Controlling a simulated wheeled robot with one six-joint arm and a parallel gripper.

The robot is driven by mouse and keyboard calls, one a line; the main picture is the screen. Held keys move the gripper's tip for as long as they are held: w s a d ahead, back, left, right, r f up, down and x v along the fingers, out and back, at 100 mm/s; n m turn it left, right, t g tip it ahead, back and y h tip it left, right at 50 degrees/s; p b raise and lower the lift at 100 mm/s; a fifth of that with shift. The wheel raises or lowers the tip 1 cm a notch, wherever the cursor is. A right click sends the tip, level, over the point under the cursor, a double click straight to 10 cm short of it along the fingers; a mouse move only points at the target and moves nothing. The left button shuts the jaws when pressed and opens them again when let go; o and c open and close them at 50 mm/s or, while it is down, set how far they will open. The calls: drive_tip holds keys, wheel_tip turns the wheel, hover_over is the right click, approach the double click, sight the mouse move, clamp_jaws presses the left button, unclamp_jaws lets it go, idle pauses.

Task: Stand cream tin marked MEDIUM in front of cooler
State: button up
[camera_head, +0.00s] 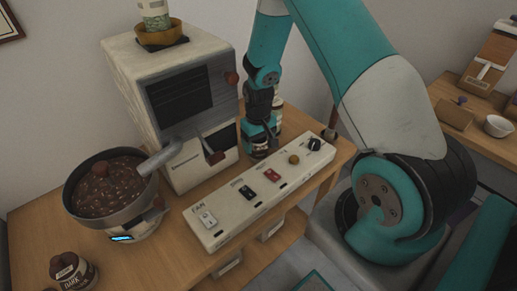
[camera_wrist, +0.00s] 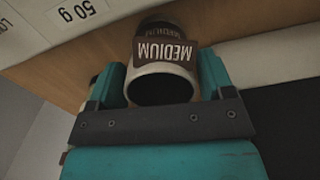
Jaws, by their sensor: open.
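The cream tin marked MEDIUM (camera_wrist: 165,48) has a brown label and is between the two fingers of my gripper (camera_wrist: 160,78) in the wrist view. The fingers are open on either side of it, and its dark round end faces the camera. In the head view my gripper (camera_head: 262,143) is low behind the switch panel, to the right of the roaster, and largely hides what it surrounds. The cooler (camera_head: 112,196), a round grey pan full of dark beans, stands at the left under the roaster's chute.
A cream tin marked DARK (camera_head: 76,272) stands near the bottom left, in front of the cooler. The roaster (camera_head: 175,105) and the long switch panel (camera_head: 262,190) lie between my gripper and the cooler. Bare wooden counter (camera_head: 165,255) shows right of the DARK tin.

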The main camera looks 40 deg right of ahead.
drive_tip(key=c, duration=0.9)
drive_tip(key=shift+c, duration=0.2)
drive_tip(key=shift+d+r, duration=0.1)
drive_tip(key=shift+r, duration=0.05)
